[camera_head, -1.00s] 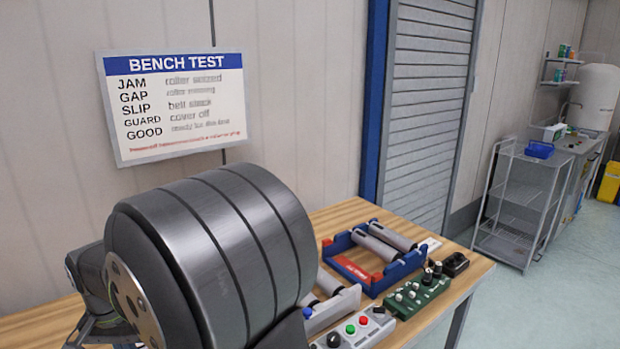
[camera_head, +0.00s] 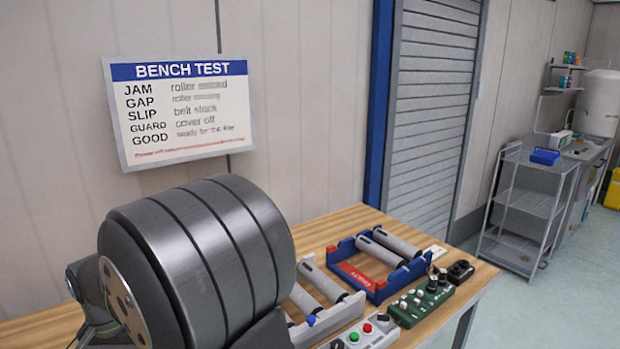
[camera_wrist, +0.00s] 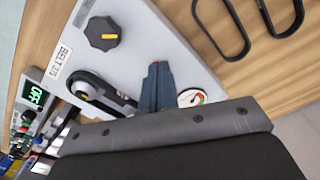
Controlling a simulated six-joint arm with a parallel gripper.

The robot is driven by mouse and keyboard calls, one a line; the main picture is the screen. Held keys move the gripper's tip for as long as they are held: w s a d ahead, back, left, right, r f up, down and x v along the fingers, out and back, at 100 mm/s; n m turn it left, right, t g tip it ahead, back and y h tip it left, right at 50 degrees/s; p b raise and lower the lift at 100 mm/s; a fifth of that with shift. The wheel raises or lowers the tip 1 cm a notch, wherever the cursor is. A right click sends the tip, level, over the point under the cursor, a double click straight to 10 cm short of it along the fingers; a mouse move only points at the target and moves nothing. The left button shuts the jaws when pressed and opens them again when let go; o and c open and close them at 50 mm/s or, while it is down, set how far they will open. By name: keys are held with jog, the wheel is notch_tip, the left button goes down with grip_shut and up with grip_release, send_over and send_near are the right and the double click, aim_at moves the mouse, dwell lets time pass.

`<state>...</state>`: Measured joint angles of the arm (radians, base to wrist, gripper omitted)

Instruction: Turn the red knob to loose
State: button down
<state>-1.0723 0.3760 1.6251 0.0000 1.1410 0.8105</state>
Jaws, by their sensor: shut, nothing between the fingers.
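My gripper (camera_wrist: 157,78) is shut and empty in the wrist view, its dark blue fingers pointing at a grey panel (camera_wrist: 160,32). A small red patch shows at the fingertips; I cannot tell whether it is part of the fingers or a red knob behind them. A black knob (camera_wrist: 102,33) with a yellow-orange mark sits on the panel, left of the fingertips and apart from them. No clear red knob shows. In the head view my arm hides the gripper.
Black loops (camera_wrist: 225,28) lie on the wood beside the panel. A green display (camera_wrist: 35,95) reads OFF. On the bench stand a blue roller frame (camera_head: 378,292), a grey roller unit (camera_head: 325,332), a button box (camera_head: 385,339) and a green control box (camera_head: 420,304).

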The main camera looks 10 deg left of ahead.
jog(key=shift+f, duration=1.8)
jog(key=shift+w, duration=0.25)
jog(key=shift+d, duration=0.5)
jog(key=shift+w+d, duration=0.15)
jog(key=shift+d, duration=0.15)
jog(key=shift+s+d, duration=0.1)
jog(key=shift+s, duration=0.3)
jog(key=shift+r, duration=3)
